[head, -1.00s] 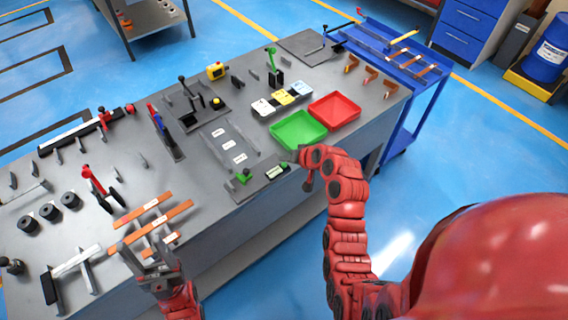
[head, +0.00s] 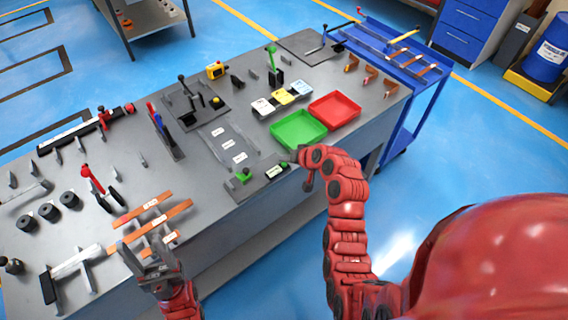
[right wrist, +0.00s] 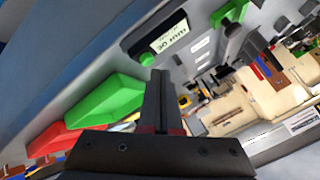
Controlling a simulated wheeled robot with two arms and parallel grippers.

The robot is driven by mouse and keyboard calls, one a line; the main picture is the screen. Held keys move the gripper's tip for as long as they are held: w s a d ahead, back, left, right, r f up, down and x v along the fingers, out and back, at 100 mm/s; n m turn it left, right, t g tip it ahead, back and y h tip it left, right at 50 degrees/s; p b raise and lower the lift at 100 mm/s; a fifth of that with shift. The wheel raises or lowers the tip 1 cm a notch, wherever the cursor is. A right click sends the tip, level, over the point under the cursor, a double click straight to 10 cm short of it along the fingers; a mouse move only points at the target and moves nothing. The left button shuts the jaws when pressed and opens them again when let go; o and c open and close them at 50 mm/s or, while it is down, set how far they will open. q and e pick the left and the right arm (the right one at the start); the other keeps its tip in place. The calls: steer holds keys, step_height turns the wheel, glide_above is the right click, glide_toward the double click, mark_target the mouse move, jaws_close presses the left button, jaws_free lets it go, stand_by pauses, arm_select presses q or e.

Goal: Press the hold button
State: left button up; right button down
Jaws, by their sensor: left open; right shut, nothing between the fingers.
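A small dark panel (head: 262,180) with a white label (head: 274,171) lies at the bench's front edge, beside a green part (head: 243,176). In the right wrist view the label (right wrist: 170,36) appears upside down, and its wording is hard to read. A dark round knob (right wrist: 233,30) shows to its right. I cannot tell which part is the hold button. My right gripper (right wrist: 160,76) is shut and empty, its tips pointing toward the panel; contact is not clear. My left gripper (head: 139,249) is open and empty by the copper bars (head: 158,222).
A green tray (head: 298,130) and a red tray (head: 334,110) stand just behind my right gripper. Clamps, posts and black cylinders (head: 48,211) crowd the bench's left side. A blue cart (head: 400,50) stands at the far right end.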

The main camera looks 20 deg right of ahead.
mark_target(286, 168)
steer(key=shift+f, duration=0.25)
steer(key=shift+f+b, duration=0.55)
steer(key=shift+b, duration=0.05)
stand_by(0.5)
steer(key=shift+r, duration=0.1)
steer(key=shift+r+p, duration=0.35)
steer(key=shift+r, duration=0.5)
step_height(286, 168, up, 5)
steer(key=shift+p, duration=0.85)
stand_by(0.3)
